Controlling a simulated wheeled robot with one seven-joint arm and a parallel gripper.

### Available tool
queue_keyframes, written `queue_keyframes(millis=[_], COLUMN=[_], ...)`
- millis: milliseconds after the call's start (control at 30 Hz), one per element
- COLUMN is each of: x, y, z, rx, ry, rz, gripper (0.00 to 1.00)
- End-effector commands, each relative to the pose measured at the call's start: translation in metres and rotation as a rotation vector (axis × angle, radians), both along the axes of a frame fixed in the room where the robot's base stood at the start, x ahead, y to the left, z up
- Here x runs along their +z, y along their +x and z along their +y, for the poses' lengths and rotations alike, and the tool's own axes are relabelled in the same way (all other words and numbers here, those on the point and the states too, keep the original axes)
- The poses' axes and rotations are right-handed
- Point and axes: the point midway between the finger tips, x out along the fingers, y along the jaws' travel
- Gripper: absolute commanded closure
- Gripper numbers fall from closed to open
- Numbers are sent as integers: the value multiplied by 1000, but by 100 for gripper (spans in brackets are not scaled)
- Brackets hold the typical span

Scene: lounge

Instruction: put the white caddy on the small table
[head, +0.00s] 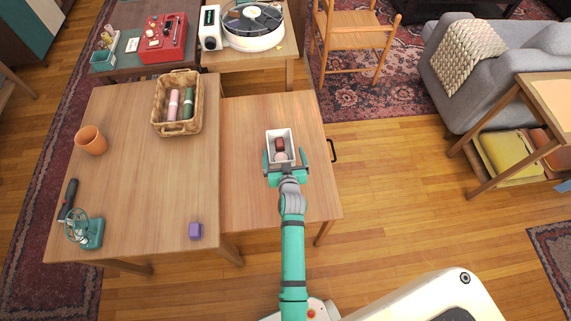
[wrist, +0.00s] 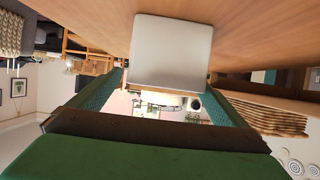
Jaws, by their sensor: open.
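The white caddy (head: 270,147) stands upright on the right-hand wooden table (head: 250,195). A dark red block (head: 280,144) and a pale pinkish round thing (head: 281,157) are in it. My gripper (head: 286,166) is open at the caddy's near end, with one teal finger on each side. In the wrist view, which is upside down, the caddy's plain wall (wrist: 172,52) fills the space just ahead of the open gripper (wrist: 168,85). I cannot tell whether the fingers touch it. A small wooden side table (head: 550,95) stands at the far right beside the sofa.
A turntable (head: 252,26) and chair (head: 355,30) are behind. Floor (head: 400,180) between caddy table and side table is clear.

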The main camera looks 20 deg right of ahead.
Motion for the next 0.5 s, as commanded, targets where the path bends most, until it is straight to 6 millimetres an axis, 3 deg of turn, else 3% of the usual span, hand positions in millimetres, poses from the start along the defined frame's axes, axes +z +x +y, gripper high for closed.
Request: queue_keyframes(millis=[200, 500], x=[16, 27], y=[-37, -61], z=[14, 21], rx=[4, 4], ry=[1, 1], rz=[1, 0], gripper=[3, 3])
